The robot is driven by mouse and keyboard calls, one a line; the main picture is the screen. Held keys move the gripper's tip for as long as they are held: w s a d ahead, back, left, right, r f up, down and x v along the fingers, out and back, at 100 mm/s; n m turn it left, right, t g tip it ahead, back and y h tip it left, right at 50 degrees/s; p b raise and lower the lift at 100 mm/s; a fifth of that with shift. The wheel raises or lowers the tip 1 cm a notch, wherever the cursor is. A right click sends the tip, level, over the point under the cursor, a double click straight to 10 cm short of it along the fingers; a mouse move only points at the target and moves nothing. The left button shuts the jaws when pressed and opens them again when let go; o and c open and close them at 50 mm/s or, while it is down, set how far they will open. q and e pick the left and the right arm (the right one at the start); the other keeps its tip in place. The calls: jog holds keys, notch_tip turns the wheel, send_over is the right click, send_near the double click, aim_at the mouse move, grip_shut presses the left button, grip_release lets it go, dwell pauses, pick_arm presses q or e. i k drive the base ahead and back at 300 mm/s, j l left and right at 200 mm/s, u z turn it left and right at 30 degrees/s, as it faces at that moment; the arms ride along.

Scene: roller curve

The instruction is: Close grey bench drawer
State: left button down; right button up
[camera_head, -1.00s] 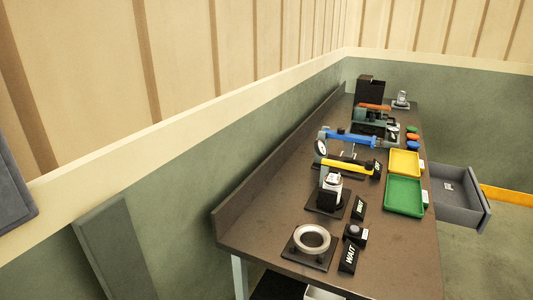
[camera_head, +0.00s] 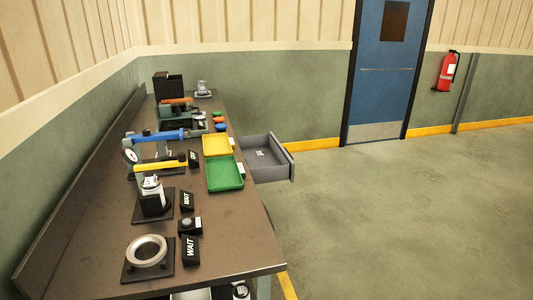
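The grey bench drawer (camera_head: 289,164) is pulled out from the right side of the brown workbench (camera_head: 226,233), towards its far half. The drawer's front panel faces right, and a small light item lies inside it. The drawer stands a little below the bench top, beside the green and yellow trays. Neither of my grippers is in view.
A green tray (camera_head: 239,185) and a yellow tray (camera_head: 227,152) lie along the bench's right edge. Tools with blue and yellow handles and a round ring fixture (camera_head: 147,251) stand on the bench. Open floor (camera_head: 400,210) lies to the right, before a blue door (camera_head: 385,65).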

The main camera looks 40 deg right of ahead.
aim_at(276, 164)
jog(key=l+z, duration=0.35)
jog(key=l, duration=3.7)
